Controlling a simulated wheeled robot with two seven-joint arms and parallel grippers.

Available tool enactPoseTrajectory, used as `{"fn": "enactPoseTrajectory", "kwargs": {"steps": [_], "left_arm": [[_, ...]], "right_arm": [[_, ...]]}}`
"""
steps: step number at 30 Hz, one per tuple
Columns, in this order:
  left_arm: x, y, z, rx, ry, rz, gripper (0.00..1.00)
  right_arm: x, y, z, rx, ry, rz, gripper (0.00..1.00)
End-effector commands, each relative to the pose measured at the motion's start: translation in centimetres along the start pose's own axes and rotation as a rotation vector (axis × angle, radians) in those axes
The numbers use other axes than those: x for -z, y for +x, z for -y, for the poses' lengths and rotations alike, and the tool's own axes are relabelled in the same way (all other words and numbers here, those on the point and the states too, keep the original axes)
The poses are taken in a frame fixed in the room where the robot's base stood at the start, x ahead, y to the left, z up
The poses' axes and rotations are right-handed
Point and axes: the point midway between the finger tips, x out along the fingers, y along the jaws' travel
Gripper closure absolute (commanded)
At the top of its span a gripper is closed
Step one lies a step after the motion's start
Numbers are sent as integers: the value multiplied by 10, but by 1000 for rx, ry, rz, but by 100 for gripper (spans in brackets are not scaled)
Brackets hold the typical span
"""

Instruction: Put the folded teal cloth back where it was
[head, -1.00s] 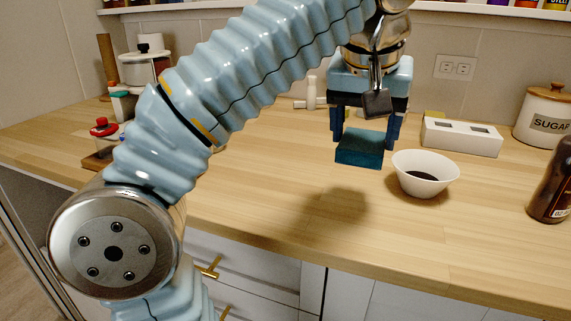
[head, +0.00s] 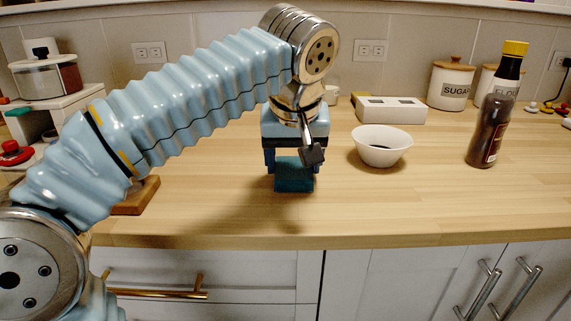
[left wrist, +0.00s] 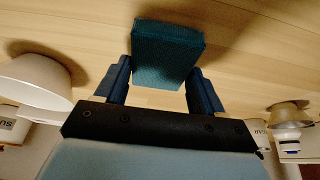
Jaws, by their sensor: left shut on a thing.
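The folded teal cloth (head: 294,175) is a small thick block. My left gripper (head: 292,160) is shut on it and points down at the wooden counter, left of the white bowl. The left wrist view shows the cloth (left wrist: 167,54) between the two blue fingers (left wrist: 160,82), with a dark shadow on the counter beside it. I cannot tell for certain how far it is above the wood. My right gripper is not in view.
A white bowl (head: 381,146) with dark contents stands just right of the cloth. Behind it are a white box (head: 390,109) and a sugar canister (head: 451,83). A dark bottle (head: 490,125) stands farther right. The counter's front (head: 400,215) is clear.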

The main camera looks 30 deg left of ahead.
Motion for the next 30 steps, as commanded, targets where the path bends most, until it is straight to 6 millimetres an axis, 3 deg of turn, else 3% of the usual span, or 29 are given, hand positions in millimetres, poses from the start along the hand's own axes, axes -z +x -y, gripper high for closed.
{"fn": "enactPoseTrajectory", "kwargs": {"steps": [2,3,7,15,19,28,30], "left_arm": [[-1,1,0,3,2,8,60],[-1,1,0,4,2,8,27],[-1,1,0,3,2,7,7],[0,0,0,3,2,5,6],[0,-11,-1,1,3,4,6],[2,-79,-1,-1,4,3,6],[0,-89,-2,-2,5,4,6]], "right_arm": [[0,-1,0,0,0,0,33],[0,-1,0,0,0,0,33],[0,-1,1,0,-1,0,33],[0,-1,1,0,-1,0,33],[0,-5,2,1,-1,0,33],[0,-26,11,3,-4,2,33],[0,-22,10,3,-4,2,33]]}}
